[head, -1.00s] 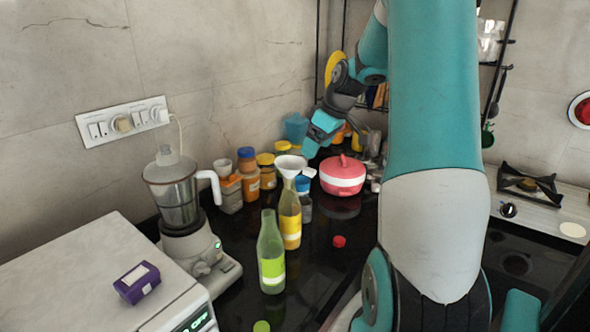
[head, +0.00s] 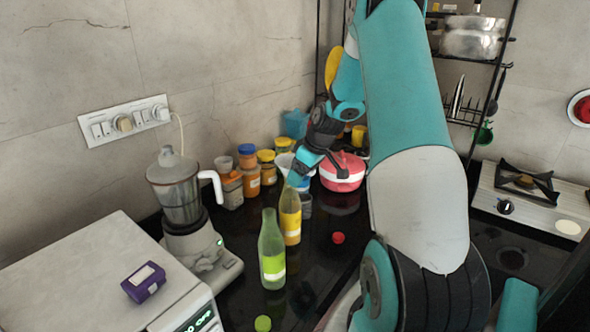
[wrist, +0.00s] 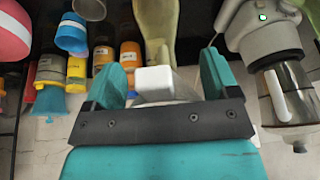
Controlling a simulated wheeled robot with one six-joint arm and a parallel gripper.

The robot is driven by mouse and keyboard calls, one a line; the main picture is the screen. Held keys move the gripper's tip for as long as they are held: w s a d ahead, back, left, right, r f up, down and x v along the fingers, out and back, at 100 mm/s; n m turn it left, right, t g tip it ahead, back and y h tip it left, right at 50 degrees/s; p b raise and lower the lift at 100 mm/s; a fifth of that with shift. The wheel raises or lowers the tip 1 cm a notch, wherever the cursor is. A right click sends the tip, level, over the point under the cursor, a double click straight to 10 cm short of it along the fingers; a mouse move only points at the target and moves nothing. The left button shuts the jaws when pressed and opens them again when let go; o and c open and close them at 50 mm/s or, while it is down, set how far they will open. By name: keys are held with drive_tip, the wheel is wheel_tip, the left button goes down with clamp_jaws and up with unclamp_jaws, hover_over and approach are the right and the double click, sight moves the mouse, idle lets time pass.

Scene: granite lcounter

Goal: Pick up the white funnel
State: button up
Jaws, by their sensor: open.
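In the wrist view, a pale white shape (wrist: 155,80) shows between the two spread teal fingers of my gripper (wrist: 168,78). It may be part of the funnel, but its form is unclear. I cannot tell whether the fingers touch it.
The green bottle (head: 271,250) stands in front of the yellow one. Several jars (head: 250,175) line the wall behind. A pink pot (head: 343,172) stands right of my gripper. A blender (head: 181,200) stands left. Dark counter is clear around the red cap (head: 338,238).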

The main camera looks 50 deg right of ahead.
drive_tip(key=c, duration=0.6)
drive_tip(key=shift+r, duration=0.1)
